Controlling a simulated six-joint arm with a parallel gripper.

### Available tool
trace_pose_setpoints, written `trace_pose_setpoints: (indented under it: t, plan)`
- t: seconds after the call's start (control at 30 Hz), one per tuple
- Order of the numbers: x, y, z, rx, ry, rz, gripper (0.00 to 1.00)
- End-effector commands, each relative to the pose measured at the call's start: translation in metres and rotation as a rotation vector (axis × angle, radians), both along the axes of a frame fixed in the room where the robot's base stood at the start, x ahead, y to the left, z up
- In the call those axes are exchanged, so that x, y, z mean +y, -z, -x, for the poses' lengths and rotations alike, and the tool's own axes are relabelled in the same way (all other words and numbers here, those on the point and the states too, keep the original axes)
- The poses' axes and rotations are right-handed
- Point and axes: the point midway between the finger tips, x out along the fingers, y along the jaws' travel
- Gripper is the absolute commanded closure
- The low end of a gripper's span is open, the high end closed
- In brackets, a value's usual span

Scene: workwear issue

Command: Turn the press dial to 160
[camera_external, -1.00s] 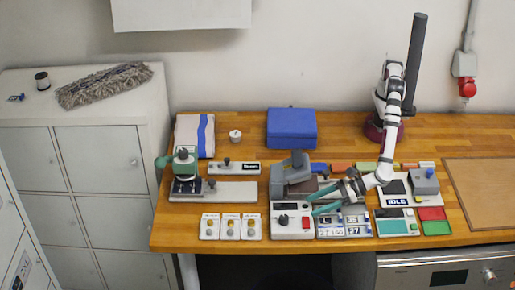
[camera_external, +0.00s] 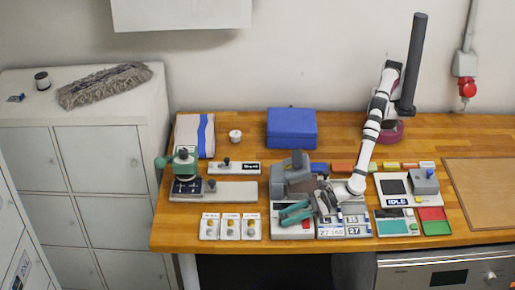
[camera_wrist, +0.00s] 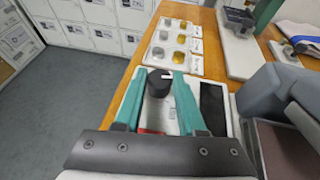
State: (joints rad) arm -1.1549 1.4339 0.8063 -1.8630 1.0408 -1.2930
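The black dial (camera_wrist: 158,82) with a pale pointer mark is on the white control panel (camera_wrist: 130,100) of the grey press (camera_external: 290,178). In the wrist view the dial appears between the two teal fingers of my gripper (camera_wrist: 160,72), which are spread apart with gaps beside it. I cannot tell whether they are lowered around it. In the external view my gripper (camera_external: 293,211) is over the panel and hides the dial. A dark display strip (camera_wrist: 212,106) is on the panel, and a red button is mostly hidden by the gripper. The dial's value is not readable.
Several small white cards with round pieces (camera_external: 230,226) lie left of the panel. Label plates (camera_external: 344,227) lie to its right. A green-handled machine (camera_external: 184,168) stands further left. The IDLE device (camera_external: 398,195) is at the right, and a blue box (camera_external: 291,128) is at the back.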

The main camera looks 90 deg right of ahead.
Motion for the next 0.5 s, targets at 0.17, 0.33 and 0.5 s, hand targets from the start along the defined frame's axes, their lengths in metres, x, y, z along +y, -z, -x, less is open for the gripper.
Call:
trace_pose_setpoints:
  t: [0.17,0.33,0.5]
  plan:
    - [-0.0007,-0.0001,-0.0002,0.0,0.002,0.0,1.0]
    - [0.0001,0.0002,-0.0007,-0.003,0.018,-0.003,1.0]
    - [0.0013,0.0,-0.0004,-0.002,0.07,-0.003,1.0]
